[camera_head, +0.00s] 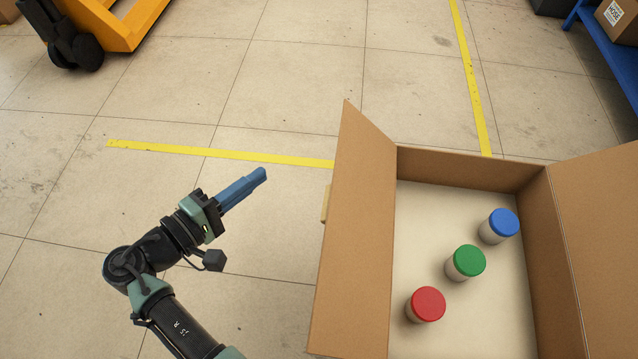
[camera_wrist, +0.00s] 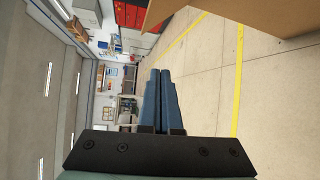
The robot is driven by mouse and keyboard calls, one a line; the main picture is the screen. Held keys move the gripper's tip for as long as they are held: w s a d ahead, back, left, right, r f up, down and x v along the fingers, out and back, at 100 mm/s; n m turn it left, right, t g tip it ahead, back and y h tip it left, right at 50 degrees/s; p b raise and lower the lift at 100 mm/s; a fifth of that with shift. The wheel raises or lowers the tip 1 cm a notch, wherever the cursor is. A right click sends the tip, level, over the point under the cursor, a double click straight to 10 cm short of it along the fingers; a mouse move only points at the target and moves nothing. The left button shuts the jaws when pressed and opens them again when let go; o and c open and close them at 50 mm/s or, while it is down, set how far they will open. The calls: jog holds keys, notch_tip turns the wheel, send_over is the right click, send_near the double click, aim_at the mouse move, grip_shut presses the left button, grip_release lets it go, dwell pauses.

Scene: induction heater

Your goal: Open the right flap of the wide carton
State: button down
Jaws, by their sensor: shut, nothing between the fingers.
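The wide carton (camera_head: 470,165) stands at the right in the head view, its top open. Its right flap (camera_head: 605,215) slants outward to the right, away from the opening, and is cut off by the picture edge. Its left flap (camera_head: 355,240) stands up, leaning outward, with a small pale tab (camera_head: 325,204) on its outer side. My gripper (camera_head: 262,174) is shut and empty, to the left of the left flap and apart from it. In the wrist view its blue fingers (camera_wrist: 159,75) lie together, and a brown cardboard panel (camera_wrist: 245,12) shows at the top right.
Inside the carton stand three jars, with a red lid (camera_head: 428,303), a green lid (camera_head: 469,261) and a blue lid (camera_head: 504,222). A yellow machine (camera_head: 115,25) is at the top left and a blue rack (camera_head: 610,50) at the top right. The floor between is clear, with yellow lines.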

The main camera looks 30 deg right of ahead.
aim_at(331, 210)
jog(key=s+a+f+n+t+h+b, duration=0.1)
jog(key=s+a+f+n+h+b, duration=0.1)
jog(key=s+f+n+h+b, duration=0.25)
jog(key=s+a+f+n+t+h+b, duration=0.1)
jog(key=s+a+f+h+b, duration=0.15)
jog(key=s+f, duration=0.4)
jog(key=s+r+x, duration=0.1)
jog(key=s+x, duration=0.1)
jog(key=x, duration=1.1)
jog(key=shift+s+d+r, duration=0.2)
jog(key=shift+s+r, duration=0.05)
jog(key=shift+r, duration=0.1)
jog(key=shift+m, duration=0.25)
jog(key=r+p, duration=0.1)
jog(key=r+m+g+p, duration=0.1)
jog(key=p, duration=0.1)
jog(key=d+r+m+p, duration=0.1)
jog(key=shift+s+r+g, duration=0.1)
jog(key=shift+s+g, duration=0.3)
jog(key=shift+s+d+r+m+g+y+p, duration=0.35)
jog(key=shift+m+p, duration=0.35)
jog(key=shift+p, duration=0.3)
jog(key=shift+d+m, duration=0.25)
jog(key=shift+m, duration=0.05)
